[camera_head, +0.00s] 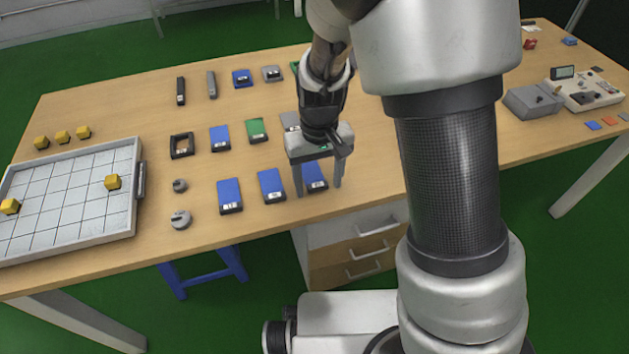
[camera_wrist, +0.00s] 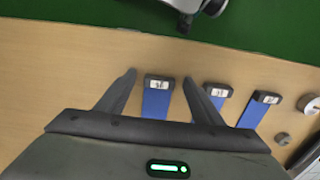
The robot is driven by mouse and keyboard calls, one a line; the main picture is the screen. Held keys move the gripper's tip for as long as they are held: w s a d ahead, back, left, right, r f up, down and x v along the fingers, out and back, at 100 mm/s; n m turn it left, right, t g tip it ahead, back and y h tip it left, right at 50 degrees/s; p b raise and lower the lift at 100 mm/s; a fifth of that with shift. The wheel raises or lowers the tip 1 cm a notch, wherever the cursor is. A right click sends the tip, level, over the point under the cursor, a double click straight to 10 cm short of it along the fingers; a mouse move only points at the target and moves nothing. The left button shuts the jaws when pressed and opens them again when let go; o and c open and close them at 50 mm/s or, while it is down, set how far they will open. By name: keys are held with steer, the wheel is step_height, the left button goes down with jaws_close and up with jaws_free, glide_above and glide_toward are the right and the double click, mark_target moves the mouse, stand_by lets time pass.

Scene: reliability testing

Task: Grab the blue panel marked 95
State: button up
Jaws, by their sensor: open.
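Three blue panels with small white labels lie in the front row on the table. The right one (camera_head: 315,174) is under my gripper (camera_head: 318,188) and partly hidden by it. The middle one (camera_head: 271,185) and left one (camera_head: 229,194) lie clear of it. In the wrist view, my gripper (camera_wrist: 158,77) is open, with its fingers on either side of the right panel (camera_wrist: 156,102). No grip on the panel shows. The other two (camera_wrist: 213,97) (camera_wrist: 256,111) lie to the right there. Label numbers are too small to read surely; I cannot tell which is 95.
Behind lie another blue panel (camera_head: 220,139), a green panel (camera_head: 257,130) and a black frame (camera_head: 182,146). Two metal weights (camera_head: 181,219) stand left of the front row. A gridded tray (camera_head: 70,197) with yellow cubes is further left. The table's front edge is close.

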steer(key=c, duration=1.1)
steer(key=shift+r, duration=0.1)
